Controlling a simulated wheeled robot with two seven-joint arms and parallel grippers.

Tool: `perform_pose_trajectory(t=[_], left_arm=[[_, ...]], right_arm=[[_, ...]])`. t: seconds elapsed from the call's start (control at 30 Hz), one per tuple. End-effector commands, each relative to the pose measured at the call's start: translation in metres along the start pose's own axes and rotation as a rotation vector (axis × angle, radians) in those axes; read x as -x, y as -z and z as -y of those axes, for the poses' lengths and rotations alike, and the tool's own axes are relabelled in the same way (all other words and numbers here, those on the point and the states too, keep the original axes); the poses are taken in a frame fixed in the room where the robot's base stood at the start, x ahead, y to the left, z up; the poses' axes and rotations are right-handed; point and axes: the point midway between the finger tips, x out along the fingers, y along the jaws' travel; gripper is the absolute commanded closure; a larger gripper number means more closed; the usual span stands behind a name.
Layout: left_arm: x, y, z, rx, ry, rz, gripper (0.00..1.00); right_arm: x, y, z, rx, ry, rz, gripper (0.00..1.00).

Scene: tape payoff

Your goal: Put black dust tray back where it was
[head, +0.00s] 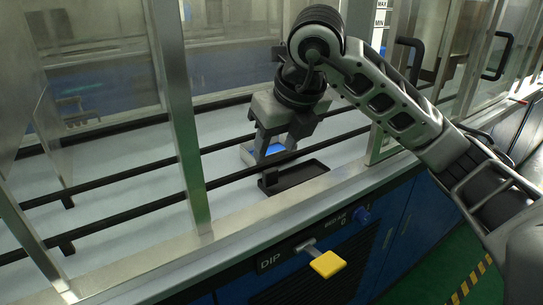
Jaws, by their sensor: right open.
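The black dust tray (303,174) lies flat on the pale deck inside the machine, near its front sill. A small black upright block (269,178) is at its left end. My right gripper (272,155) reaches in from the right over the front edge and points down. It is open, with its fingers just above and behind the tray's left end, close to a dark rail. I cannot tell whether a finger touches the tray. The left gripper is out of view.
Dark rails (120,205) run across the deck. Metal posts (180,110) frame the opening. A yellow-ended lever (327,264) sticks out from the blue front panel. The deck left of the tray is mostly bare.

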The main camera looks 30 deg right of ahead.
Motion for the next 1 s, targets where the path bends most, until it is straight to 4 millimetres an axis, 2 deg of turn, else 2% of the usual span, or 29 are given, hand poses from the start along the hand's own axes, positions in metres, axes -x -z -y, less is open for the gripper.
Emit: perform_pose_trajectory(t=[0.03, 0.1, 0.3, 0.47, 1.0], left_arm=[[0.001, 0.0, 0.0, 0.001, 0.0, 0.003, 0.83], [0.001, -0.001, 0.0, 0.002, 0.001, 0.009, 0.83], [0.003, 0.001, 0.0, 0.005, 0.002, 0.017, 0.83], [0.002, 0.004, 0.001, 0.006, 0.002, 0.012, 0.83], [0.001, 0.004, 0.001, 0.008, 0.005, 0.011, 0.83]], right_arm=[[0.014, -0.002, 0.0, 0.001, 0.0, 0.007, 0.52], [0.028, -0.002, 0.0, 0.001, 0.0, 0.005, 0.52], [0.057, -0.001, 0.0, 0.001, 0.001, 0.003, 0.52], [0.064, 0.0, 0.0, 0.001, 0.001, 0.0, 0.52], [0.064, 0.0, 0.0, 0.001, 0.0, -0.001, 0.52]])
